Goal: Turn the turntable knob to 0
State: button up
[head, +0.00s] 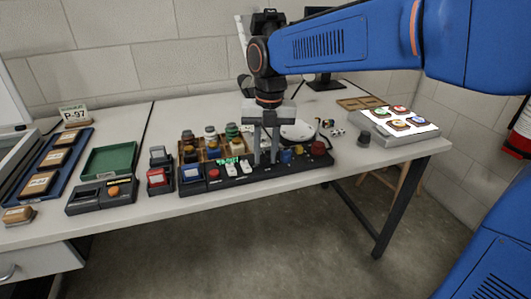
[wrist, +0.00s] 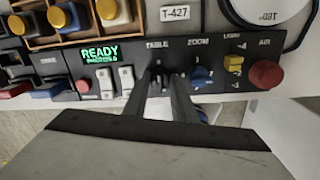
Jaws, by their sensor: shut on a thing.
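The black control panel (head: 240,178) runs along the front of the bench. Its knob labelled TABLE (wrist: 157,73) is dark and mostly hidden between my fingers in the wrist view. My gripper (head: 266,161) points down at the panel, and its two fingers (wrist: 159,80) are shut on this knob. The knob's pointer and scale are too small and covered to read. The round white turntable (head: 298,131) stands behind the panel; its rim with the mark 180 shows in the wrist view (wrist: 267,8).
Right of the fingers are the blue ZOOM knob (wrist: 201,77), the yellow LIGHT control (wrist: 233,64) and the red AIR knob (wrist: 266,75). Left are two white switches (wrist: 126,79) and a green READY display (wrist: 100,54). A lit light box (head: 400,122) stands at the right.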

aim_at(269, 157)
jog(key=shift+n, duration=0.3)
jog(key=o, duration=1)
jog(key=shift+o, duration=0.2)
jog(key=shift+r, duration=0.1)
notch_tip(269, 157, up, 17)
jog(key=d, duration=0.1)
jog(key=shift+r, duration=0.1)
